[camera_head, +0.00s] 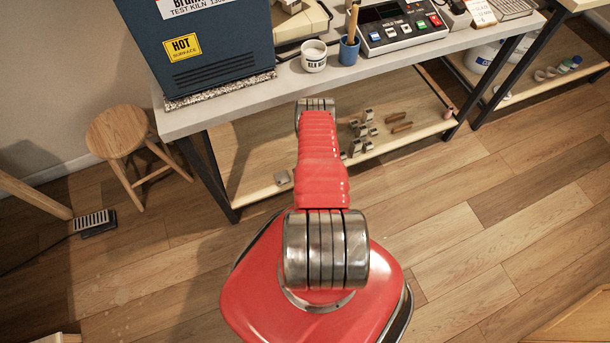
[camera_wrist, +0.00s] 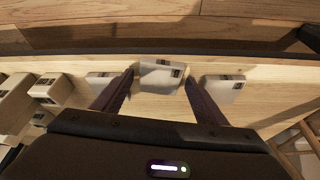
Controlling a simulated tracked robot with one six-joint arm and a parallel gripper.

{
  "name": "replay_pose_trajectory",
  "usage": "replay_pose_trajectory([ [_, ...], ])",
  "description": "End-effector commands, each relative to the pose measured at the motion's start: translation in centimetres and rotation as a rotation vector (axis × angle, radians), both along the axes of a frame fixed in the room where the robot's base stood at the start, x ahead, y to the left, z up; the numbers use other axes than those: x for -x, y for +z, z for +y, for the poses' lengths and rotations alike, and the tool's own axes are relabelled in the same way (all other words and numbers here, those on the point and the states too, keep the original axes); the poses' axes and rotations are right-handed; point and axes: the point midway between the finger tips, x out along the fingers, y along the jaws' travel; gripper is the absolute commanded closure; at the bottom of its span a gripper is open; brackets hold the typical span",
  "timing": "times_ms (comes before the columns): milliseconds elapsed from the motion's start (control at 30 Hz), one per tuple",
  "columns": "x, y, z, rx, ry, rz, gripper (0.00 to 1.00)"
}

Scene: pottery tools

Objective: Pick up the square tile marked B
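In the wrist view my gripper (camera_wrist: 160,80) has its two dark fingers apart. A pale square-edged tile or block (camera_wrist: 160,75) with a dark mark lies between or just beyond the fingertips, close to both; I cannot tell whether they touch it. Similar pale pieces lie to the left (camera_wrist: 97,81) and right (camera_wrist: 224,86) of the fingers. The marks are too blurred to read, so I cannot tell which is B.
The low wooden shelf (camera_head: 245,190) sits under the workbench top (camera_head: 200,118), which overhangs it. Several pale blocks (camera_head: 363,130) and brown rolls (camera_head: 401,127) lie on it to the right. A black table leg (camera_head: 214,172) stands at left, beside a wooden stool (camera_head: 124,134).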

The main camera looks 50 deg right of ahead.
Motion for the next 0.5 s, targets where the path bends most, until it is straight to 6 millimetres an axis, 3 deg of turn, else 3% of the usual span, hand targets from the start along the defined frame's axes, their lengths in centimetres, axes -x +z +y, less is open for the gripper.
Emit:
replay_pose_trajectory([
  [500, -0.03, 0.00, 0.02, 0.000, 0.000, 0.000, 0.70],
])
